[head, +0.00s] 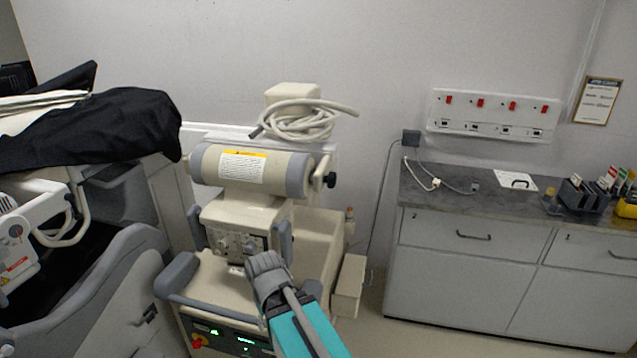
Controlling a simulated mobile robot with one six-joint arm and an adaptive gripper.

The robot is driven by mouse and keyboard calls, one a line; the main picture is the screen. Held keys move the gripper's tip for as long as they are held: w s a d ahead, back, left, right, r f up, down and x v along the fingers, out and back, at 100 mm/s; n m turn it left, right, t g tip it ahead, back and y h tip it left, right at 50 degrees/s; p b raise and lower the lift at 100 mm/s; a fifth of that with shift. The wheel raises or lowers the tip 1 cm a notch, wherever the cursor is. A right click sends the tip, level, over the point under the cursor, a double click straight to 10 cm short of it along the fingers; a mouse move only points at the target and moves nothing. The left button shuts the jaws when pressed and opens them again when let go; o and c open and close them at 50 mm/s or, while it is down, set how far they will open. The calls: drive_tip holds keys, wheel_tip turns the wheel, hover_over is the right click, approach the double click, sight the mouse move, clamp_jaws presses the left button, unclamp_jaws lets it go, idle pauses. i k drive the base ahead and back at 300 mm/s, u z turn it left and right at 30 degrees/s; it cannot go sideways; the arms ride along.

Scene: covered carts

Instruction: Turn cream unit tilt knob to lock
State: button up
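The cream unit (270,218) stands in the middle of the head view, with a cream cylinder (205,163) with grey bands on top. A black knob (330,180) sticks out at the cylinder's right end. A small panel (222,243) on the unit's front carries small round knobs; their markings are too small to read. I cannot tell which knob is the tilt knob. My gripper (262,262) is in front of this panel, at its lower right, and hides part of it. Its fingers point at the panel; I cannot tell whether they touch it or what is between them.
Grey handles (282,240) flank the panel. A coiled cream hose (300,122) lies above the cylinder. Another cart, partly under a black cover (95,130), stands close on the left. A grey cabinet (470,270) stands right, with clear floor before it.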

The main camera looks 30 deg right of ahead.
sight(330, 179)
drive_tip(key=u, duration=0.5)
drive_tip(key=k, duration=1.05)
drive_tip(key=z, duration=0.95)
drive_tip(key=i, duration=1)
